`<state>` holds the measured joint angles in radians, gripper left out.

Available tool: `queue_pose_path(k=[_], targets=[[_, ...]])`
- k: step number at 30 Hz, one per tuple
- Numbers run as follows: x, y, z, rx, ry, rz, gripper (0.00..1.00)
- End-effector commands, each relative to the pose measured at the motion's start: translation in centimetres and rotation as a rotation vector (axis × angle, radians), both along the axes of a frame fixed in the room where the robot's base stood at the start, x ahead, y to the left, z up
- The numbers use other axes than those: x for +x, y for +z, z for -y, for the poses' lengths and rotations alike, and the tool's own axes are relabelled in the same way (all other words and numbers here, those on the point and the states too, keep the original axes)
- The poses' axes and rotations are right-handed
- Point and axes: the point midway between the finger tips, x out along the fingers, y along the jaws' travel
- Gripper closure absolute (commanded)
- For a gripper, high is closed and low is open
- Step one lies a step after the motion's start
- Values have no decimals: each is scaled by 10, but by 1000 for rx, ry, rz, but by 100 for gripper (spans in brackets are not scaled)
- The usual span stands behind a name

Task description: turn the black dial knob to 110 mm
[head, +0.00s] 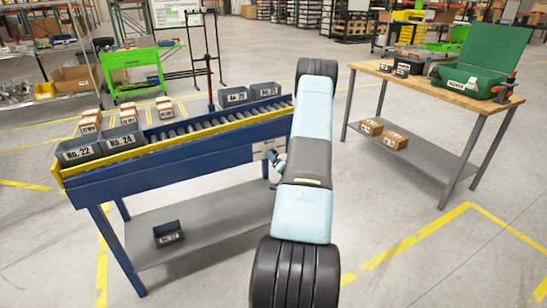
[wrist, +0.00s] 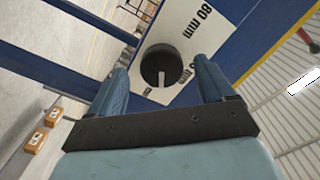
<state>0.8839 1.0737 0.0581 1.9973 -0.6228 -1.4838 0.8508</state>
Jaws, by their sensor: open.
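The black dial knob (wrist: 160,62) is in the middle of the wrist view, on a white plate (wrist: 182,40) fixed to the blue frame. A pale pointer line on the knob points to the bottom of the picture. "80 mm" is printed at the plate's upper right; another mm marking beside the knob is partly hidden by my right finger. My gripper (wrist: 160,70) is open, its two blue fingers apart on either side of the knob in the picture. I cannot tell whether they touch it. In the head view, my gripper (head: 277,161) is beside the conveyor's white plate (head: 268,148); the knob cannot be made out there.
The blue roller conveyor (head: 170,165) carries grey bins (head: 78,152); a small bin (head: 168,234) sits on its lower shelf. A wooden workbench (head: 440,88) with an open green case (head: 485,72) stands right. Clear floor lies between conveyor and workbench.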

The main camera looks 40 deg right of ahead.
Motion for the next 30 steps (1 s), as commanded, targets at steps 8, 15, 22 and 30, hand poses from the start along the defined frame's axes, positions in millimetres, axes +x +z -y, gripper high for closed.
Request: queue_pose_path(k=[8, 15, 22, 30], targets=[[31, 0, 7, -1, 1, -1, 18], [36, 0, 8, 0, 0, 0, 18], [36, 0, 8, 0, 0, 0, 25], [36, 0, 8, 0, 0, -1, 51]])
